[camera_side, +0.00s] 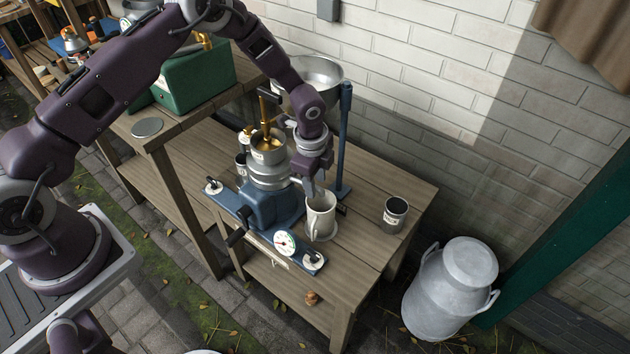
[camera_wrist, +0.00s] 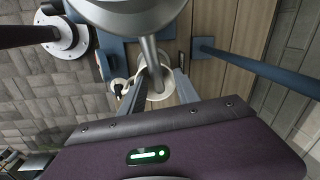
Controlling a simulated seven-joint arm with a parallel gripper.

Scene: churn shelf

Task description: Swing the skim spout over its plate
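The separator stands on the wooden bench with a blue base (camera_side: 272,207) and a metal bowl section on top. Its grey skim spout (camera_wrist: 151,50) runs down from the round body in the wrist view; in the side view my gripper hides most of it. A pale jug (camera_side: 320,214) stands below the spout end on a round plate (camera_side: 328,237), of which only the edge shows. My gripper (camera_wrist: 158,82) also shows in the side view (camera_side: 313,180). Its fingers are apart, one on each side of the spout, with visible gaps; contact cannot be told.
A blue post (camera_side: 345,140) holding a metal basin (camera_side: 312,82) stands close behind my gripper. A dial (camera_side: 285,242) is at the front. A milk can (camera_side: 455,290) stands on the ground.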

